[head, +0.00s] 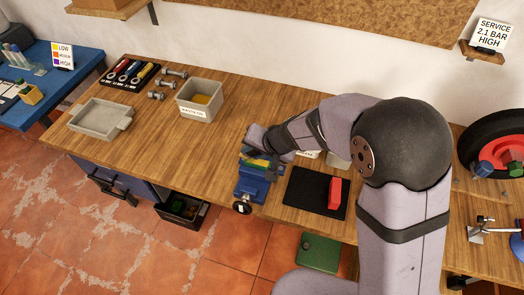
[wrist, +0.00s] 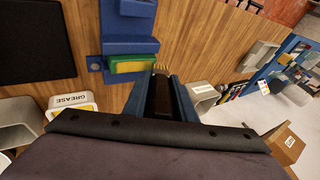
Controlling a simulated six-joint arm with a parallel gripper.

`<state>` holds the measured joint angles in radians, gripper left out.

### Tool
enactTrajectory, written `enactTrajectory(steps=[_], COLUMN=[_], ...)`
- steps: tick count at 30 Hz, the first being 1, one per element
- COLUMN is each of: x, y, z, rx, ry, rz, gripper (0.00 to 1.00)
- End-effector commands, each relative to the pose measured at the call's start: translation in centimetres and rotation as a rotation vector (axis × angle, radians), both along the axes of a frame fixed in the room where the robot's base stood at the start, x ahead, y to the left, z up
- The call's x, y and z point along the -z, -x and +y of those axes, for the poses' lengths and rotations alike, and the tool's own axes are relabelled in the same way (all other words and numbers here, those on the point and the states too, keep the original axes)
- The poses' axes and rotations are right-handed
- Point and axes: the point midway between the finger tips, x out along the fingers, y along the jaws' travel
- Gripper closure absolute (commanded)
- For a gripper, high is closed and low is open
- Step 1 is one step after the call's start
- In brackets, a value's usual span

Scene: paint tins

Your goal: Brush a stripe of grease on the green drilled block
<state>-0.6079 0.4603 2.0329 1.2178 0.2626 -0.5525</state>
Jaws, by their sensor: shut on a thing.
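A blue vise (head: 252,184) stands at the bench's front edge and holds the green drilled block (wrist: 132,65). My gripper (wrist: 160,85) is shut on a dark-handled brush (wrist: 160,98), whose pale bristles point away from me, just beside the block's end. Whether the bristles touch the block is unclear. In the head view my gripper (head: 256,146) is by the vise and the brush is hard to make out. A white tub labelled GREASE (wrist: 72,101) is left in the wrist view.
A black mat (head: 301,190) with a red object (head: 335,192) lies right of the vise. A labelled grey bin (head: 199,100), a grey tray (head: 98,118) and several bolts (head: 168,83) stand farther left. Bare wood lies between them and the vise.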

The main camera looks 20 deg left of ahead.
Motion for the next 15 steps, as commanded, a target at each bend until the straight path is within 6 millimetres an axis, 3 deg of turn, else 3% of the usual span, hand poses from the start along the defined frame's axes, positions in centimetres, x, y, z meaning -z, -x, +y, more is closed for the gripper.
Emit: enactTrajectory(steps=[3, 5, 15], x=[-0.9, -2.8, -5.5], y=[0.0, -0.1, 0.0], z=[0.4, 0.3, 0.3], rx=[0.000, 0.000, 0.003], ry=[0.000, 0.001, 0.002], rz=[0.001, -0.008, -0.002], gripper=[0.98, 0.98, 0.98])
